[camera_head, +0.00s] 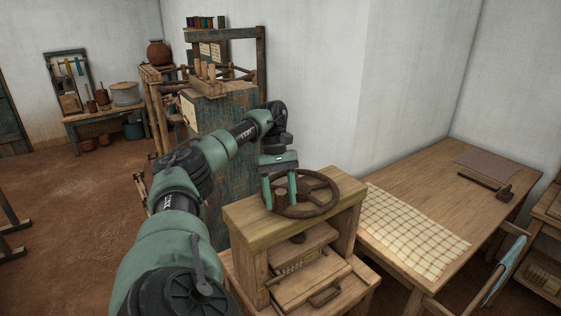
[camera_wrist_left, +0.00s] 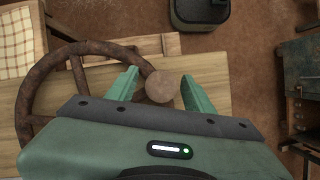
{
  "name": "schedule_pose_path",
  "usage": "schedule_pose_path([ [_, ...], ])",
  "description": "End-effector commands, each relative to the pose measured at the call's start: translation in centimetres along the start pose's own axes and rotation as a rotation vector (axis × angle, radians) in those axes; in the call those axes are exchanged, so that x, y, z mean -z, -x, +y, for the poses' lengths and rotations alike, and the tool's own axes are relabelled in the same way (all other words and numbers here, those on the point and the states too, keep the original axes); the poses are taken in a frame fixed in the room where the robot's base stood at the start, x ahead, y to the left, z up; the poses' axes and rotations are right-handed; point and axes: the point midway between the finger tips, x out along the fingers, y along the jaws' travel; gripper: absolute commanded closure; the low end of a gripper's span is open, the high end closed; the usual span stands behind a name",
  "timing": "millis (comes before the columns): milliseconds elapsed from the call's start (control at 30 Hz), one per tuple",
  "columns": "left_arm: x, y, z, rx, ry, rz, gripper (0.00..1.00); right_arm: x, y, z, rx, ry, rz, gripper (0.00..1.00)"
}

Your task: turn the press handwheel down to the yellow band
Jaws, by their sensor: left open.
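The press handwheel (camera_head: 321,180) is a brown, rusty spoked wheel lying flat above the wooden top of the press (camera_head: 254,222). A short round knob stands up on its left side. In the left wrist view the wheel (camera_wrist_left: 27,90) fills the left side, and the knob (camera_wrist_left: 160,86) shows end-on. My left gripper (camera_head: 280,197) is open and points down at the knob, with one finger on each side of it. I cannot tell whether the fingers touch the knob. No yellow band can be made out in either view. My right gripper is not in view.
A wooden table (camera_head: 400,178) with a checked cloth (camera_head: 412,226) stands close to the right of the press. A tall blue-grey wooden frame (camera_head: 246,185) stands just behind and left. The brown floor (camera_head: 80,200) at left is mostly clear.

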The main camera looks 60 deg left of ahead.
Motion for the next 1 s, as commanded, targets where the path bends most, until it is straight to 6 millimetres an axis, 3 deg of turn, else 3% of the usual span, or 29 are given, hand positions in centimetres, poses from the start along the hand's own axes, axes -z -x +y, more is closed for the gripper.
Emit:
schedule_pose_path([
  [267, 0.0, 2.8, 0.2, -0.009, -0.002, -0.001, 0.48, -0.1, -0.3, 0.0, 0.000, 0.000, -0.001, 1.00],
  [300, -0.2, 4.0, 0.1, -0.007, 0.001, -0.001, 0.48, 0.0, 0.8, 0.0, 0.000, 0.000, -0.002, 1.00],
  [500, -0.2, 6.8, 0.1, -0.005, 0.001, -0.001, 0.48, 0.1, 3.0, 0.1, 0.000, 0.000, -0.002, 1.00],
  [700, 0.0, 7.8, 0.0, -0.003, 0.001, 0.001, 0.48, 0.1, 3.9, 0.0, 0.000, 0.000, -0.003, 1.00],
  [1000, 0.1, 7.8, 0.0, -0.001, 0.001, 0.001, 0.48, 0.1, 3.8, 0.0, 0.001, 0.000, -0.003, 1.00],
])
